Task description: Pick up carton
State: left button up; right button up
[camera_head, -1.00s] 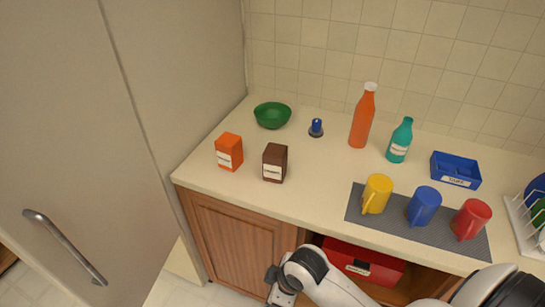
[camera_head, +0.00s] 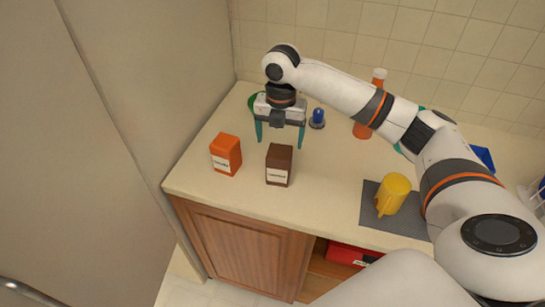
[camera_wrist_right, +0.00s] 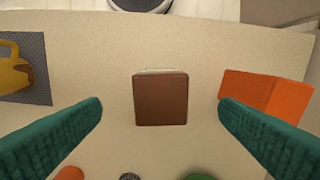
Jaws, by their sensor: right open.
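A brown carton (camera_head: 278,166) with a white label stands upright on the counter. An orange carton (camera_head: 226,155) stands to its left. My right gripper (camera_head: 279,143) is open and empty, pointing down above and just behind the brown carton. In the right wrist view, the brown carton (camera_wrist_right: 160,100) shows from above between the two teal fingers (camera_wrist_right: 160,104), apart from both. The orange carton (camera_wrist_right: 265,95) shows at the right there, partly behind a finger. My left gripper is not in view.
A blue-topped object (camera_head: 317,118), an orange bottle (camera_head: 362,128) and a green bowl (camera_head: 253,102) are behind, partly covered by my arm. The counter's front left is clear.

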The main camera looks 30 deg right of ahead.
aim_at(280, 153)
jog(key=shift+d+r, duration=0.25)
jog(key=shift+d, duration=0.1)
notch_tip(280, 153, down, 6)
jog(key=shift+w+r+p, duration=0.1)
jog(key=shift+p, duration=0.75)
jog(key=shift+w+f+p, duration=0.1)
jog(key=shift+f+p, duration=0.2)
jog(key=shift+f, duration=0.25)
notch_tip(280, 153, down, 4)
jog(key=shift+w+r+p, duration=0.15)
jog(key=shift+p, duration=0.55)
jog(key=shift+f, duration=0.45)
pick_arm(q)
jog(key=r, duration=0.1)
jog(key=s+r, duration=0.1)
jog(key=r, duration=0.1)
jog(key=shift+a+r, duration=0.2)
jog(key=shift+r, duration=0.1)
pick_arm(e)
jog(key=shift+c, duration=0.3)
jog(key=shift+w, duration=0.1)
jog(key=c, duration=1.2)
